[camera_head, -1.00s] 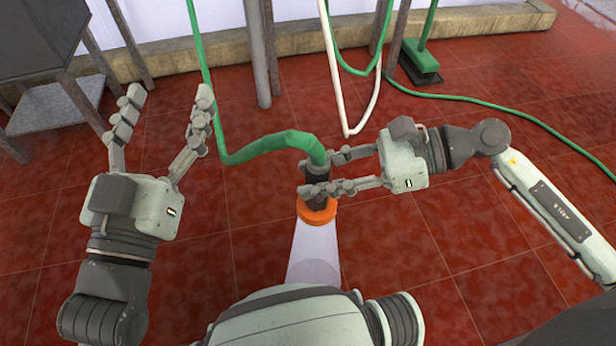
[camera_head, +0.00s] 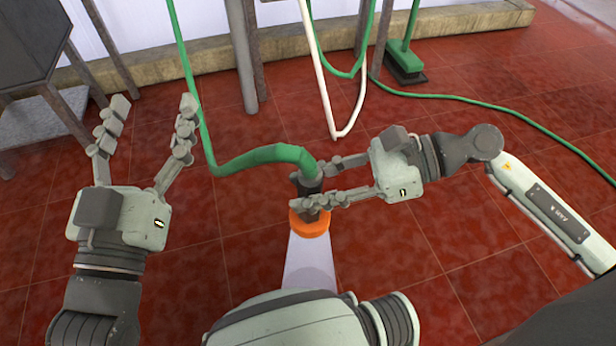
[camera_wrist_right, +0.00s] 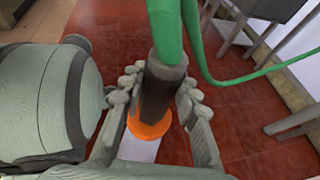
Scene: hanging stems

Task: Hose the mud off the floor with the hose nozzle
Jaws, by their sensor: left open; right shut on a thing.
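The hose nozzle (camera_head: 308,190) has a dark body and an orange ring at its lower end, with a green hose (camera_head: 262,157) running into its top. My right gripper (camera_head: 312,182) is shut around the dark body, which also shows between the fingers in the right wrist view (camera_wrist_right: 160,82). The nozzle points down, and a pale translucent spray (camera_head: 308,262) spreads from the orange end toward my body. My left gripper (camera_head: 150,118) is open and empty, with its fingers pointing up, left of the hose. The red tiled floor (camera_head: 440,225) looks mottled; I cannot tell mud from its pattern.
A green broom (camera_head: 405,58) stands near the back kerb (camera_head: 450,30). A white hose loop (camera_head: 335,120) hangs beside grey posts (camera_head: 242,60). A metal stand (camera_head: 40,120) is at the left. The floor at the right is mostly clear, crossed by green hose.

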